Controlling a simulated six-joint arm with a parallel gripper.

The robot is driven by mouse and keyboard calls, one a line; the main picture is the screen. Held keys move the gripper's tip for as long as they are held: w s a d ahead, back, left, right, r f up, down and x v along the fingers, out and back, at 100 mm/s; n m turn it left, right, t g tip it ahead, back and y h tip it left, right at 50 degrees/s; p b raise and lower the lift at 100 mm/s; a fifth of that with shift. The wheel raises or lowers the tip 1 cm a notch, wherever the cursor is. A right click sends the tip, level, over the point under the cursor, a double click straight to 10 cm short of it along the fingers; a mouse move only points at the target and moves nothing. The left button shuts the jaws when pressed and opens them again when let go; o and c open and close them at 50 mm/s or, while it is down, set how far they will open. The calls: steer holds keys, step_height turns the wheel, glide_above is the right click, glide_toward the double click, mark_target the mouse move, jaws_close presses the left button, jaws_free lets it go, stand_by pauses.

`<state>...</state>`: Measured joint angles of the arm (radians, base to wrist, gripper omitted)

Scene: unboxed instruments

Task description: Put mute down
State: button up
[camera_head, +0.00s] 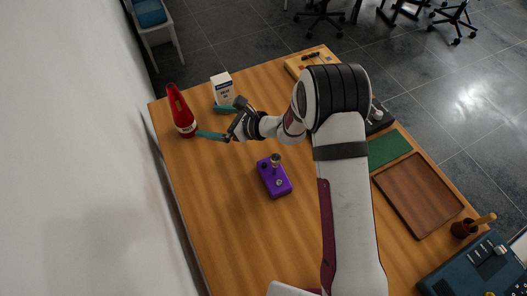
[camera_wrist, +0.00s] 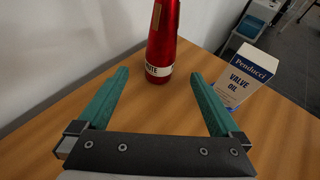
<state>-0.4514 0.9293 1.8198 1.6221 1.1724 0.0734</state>
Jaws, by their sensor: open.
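The mute (camera_head: 181,112) is a red cone with a white label band near its wide base. It stands on the wooden table at the far left corner, and its base appears to rest on the wood. In the wrist view the mute (camera_wrist: 163,38) stands straight ahead, its top cut off by the frame. My gripper (camera_head: 207,121) is open and empty, with its two green fingers spread low over the table, to the right of the mute.
A white valve oil box (camera_head: 222,88) stands close to one finger; it also shows in the wrist view (camera_wrist: 243,77). A purple pedal (camera_head: 274,177) sits mid-table. A brown tray (camera_head: 417,194) and green mat (camera_head: 388,149) lie right. The table's left front is clear.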

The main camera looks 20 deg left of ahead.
steer(key=s+d+r+n+g+h, duration=0.1)
steer(key=s+d+r+n, duration=0.3)
steer(key=d+r, duration=0.15)
steer(key=s+d+r+n+g+h, duration=0.1)
steer(key=s+d+r+n+g, duration=0.2)
steer(key=r, duration=0.4)
steer(key=s+d+n+t+h, duration=0.1)
steer(key=s+d+n+h, duration=0.2)
steer(key=s+d, duration=0.6)
steer(key=s+d+r+n+t+h, duration=0.1)
steer(key=s+d+n+h, duration=0.2)
steer(key=d, duration=1.4)
steer(key=s+h, duration=0.3)
steer(key=s, duration=0.2)
steer(key=shift+s+n+h, duration=0.3)
steer(key=shift+s, duration=0.1)
